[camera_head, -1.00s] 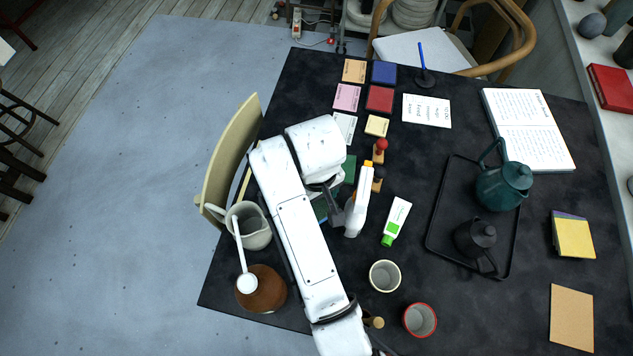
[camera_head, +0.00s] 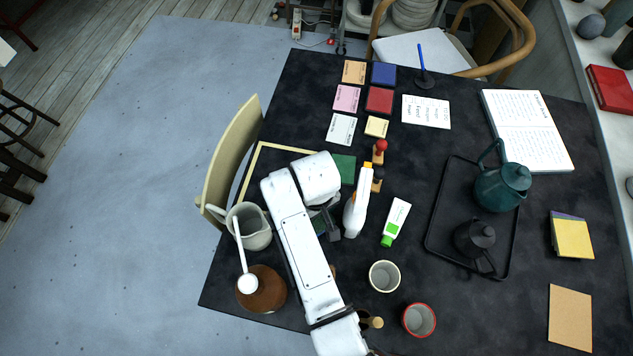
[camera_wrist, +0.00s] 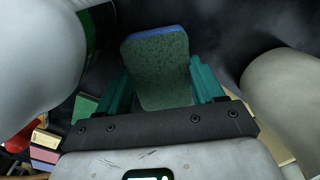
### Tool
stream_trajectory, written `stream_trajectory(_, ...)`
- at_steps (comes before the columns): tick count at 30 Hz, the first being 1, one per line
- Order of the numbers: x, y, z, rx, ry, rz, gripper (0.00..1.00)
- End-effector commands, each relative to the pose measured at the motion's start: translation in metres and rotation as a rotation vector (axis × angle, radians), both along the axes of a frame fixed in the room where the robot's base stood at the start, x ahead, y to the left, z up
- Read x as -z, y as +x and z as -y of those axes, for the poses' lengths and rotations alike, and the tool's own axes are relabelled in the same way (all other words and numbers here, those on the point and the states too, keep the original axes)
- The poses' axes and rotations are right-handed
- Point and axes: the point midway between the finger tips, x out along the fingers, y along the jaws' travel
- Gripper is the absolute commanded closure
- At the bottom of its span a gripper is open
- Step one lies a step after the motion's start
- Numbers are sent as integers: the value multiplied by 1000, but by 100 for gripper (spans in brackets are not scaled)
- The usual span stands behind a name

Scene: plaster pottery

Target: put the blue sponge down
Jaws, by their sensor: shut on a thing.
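In the wrist view the blue sponge (camera_wrist: 160,68) stands between the teal fingers of my gripper (camera_wrist: 163,85). It shows a dark green face and a blue edge along its top. The fingers are shut on its two sides. In the head view my gripper (camera_head: 326,222) is over the dark table, between the cream jug and the white spray bottle. My arm hides most of the sponge there, and its height above the table is hard to tell.
The white spray bottle (camera_head: 355,212) stands close right of my gripper. The cream jug (camera_head: 252,229) and a brown pot (camera_head: 268,291) are left of my arm. A white cup (camera_head: 384,276) and a red-rimmed cup (camera_head: 420,320) stand lower right. Dark table (camera_head: 440,220) is bare beside the black tray (camera_head: 433,240).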

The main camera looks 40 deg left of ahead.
Motion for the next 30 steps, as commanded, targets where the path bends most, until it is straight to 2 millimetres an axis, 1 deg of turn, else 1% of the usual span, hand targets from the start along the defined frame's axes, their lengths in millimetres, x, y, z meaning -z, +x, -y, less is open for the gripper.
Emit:
stream_trajectory(4, 4, 0, 0, 0, -1, 0, 61)
stream_trajectory(5, 3, 0, 0, 0, 0, 0, 31)
stream_trajectory(12, 3, 0, 0, 0, 0, 0, 8)
stream_trajectory(19, 2, 0, 0, 0, 0, 0, 7)
stream_trajectory(23, -4, 0, 0, 0, 1, 0, 7)
stream_trajectory(26, -17, 1, -1, 1, 2, 1, 7)
stream_trajectory(30, -45, 1, -1, 1, 5, 2, 7)
